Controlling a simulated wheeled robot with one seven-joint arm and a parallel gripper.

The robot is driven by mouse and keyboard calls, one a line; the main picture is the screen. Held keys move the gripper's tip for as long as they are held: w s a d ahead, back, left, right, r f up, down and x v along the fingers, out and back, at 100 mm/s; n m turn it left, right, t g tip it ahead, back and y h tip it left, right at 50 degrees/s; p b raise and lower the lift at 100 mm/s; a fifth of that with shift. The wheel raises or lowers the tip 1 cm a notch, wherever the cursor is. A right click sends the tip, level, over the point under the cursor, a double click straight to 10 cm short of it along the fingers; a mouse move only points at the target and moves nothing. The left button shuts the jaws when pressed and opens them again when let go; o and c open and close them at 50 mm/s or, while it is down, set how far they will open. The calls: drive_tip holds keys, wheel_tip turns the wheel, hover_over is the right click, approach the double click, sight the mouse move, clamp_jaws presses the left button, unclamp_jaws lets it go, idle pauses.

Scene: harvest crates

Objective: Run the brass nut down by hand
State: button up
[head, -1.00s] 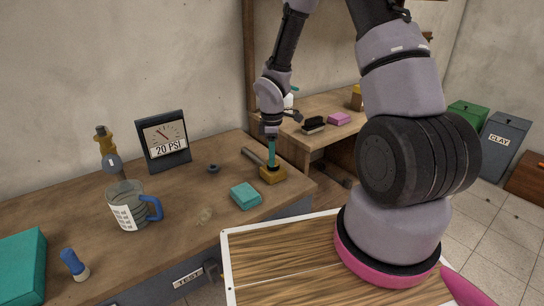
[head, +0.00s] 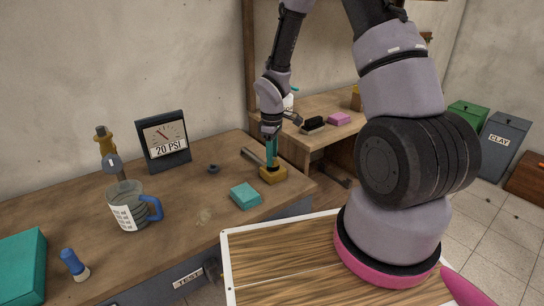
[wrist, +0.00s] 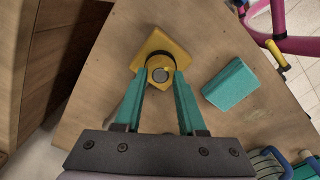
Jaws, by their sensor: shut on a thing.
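The brass nut (wrist: 160,64) shows in the wrist view as a yellow ring around a round grey stud end. It sits over a square yellow block (wrist: 141,53), with a dark band between them. The block also shows in the head view (head: 274,175), near the bench's right end. My gripper (wrist: 160,77) has its teal fingers on either side of the nut, shut on it. In the head view my gripper (head: 271,162) points straight down over the block, and its fingers hide the nut.
A teal box (head: 245,196) lies close beside the block. A grey bar (head: 253,156) lies behind it.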

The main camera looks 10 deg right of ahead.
drive_tip(key=o, duration=0.6)
drive_tip(key=shift+m, duration=0.5)
drive_tip(key=shift+c, duration=0.2)
drive_tip(key=o, duration=0.5)
drive_tip(key=shift+r, duration=0.1)
wheel_tip(320, 180, up, 12)
drive_tip(key=shift+f, duration=0.1)
